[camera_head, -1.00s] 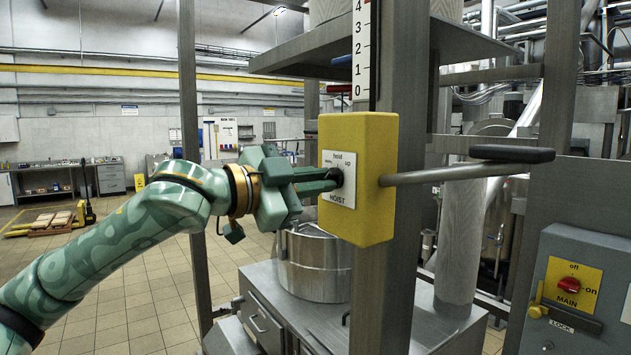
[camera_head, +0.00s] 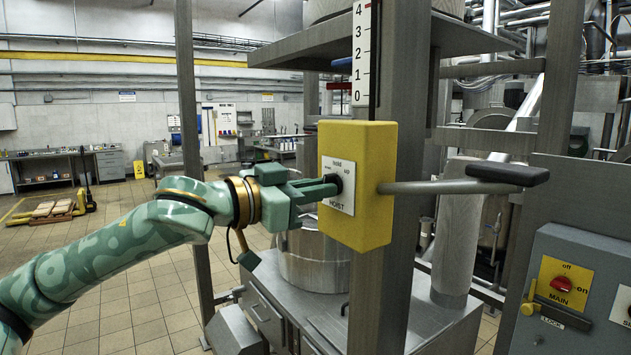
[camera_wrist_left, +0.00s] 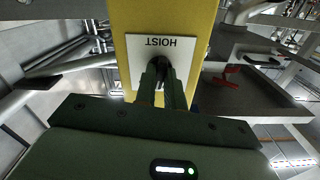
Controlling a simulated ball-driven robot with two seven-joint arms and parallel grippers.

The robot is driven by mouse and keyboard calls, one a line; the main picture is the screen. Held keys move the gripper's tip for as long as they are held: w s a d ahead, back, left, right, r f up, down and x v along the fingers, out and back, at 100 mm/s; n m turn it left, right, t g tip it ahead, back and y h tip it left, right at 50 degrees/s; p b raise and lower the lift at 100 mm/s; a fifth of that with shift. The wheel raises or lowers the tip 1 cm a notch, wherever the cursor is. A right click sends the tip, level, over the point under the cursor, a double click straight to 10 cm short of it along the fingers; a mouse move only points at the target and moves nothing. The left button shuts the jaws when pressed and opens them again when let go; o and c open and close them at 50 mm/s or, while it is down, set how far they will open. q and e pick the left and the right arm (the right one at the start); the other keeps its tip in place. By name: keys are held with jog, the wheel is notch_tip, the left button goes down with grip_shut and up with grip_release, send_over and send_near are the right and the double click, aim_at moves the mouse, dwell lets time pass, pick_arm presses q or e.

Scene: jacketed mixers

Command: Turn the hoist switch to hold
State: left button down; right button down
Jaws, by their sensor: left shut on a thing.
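The yellow hoist box (camera_head: 374,190) is fixed to a grey steel post. Its white label plate (camera_head: 338,203) reads HOIST at the bottom; the small position words are hard to read. The dark hoist switch (camera_head: 336,181) sits in the middle of the plate. My left gripper (camera_head: 326,186) is shut on this switch, coming in from the left. In the left wrist view the fingers (camera_wrist_left: 163,86) close on the dark switch just beside the upside-down HOIST lettering. The fingers mostly hide the switch, so its exact setting cannot be told. My right gripper is not in view.
A bar with a dark handle (camera_head: 508,172) sticks out to the right of the hoist box. A grey panel (camera_head: 600,259) with a red main switch stands at lower right. A steel bowl (camera_head: 313,262) stands behind and below.

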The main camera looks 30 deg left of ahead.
pick_arm(q)
jog(key=shift+n, duration=0.9)
jog(key=shift+p, duration=0.3)
jog(key=c, duration=1.5)
grip_release()
jog(key=shift+s, duration=0.1)
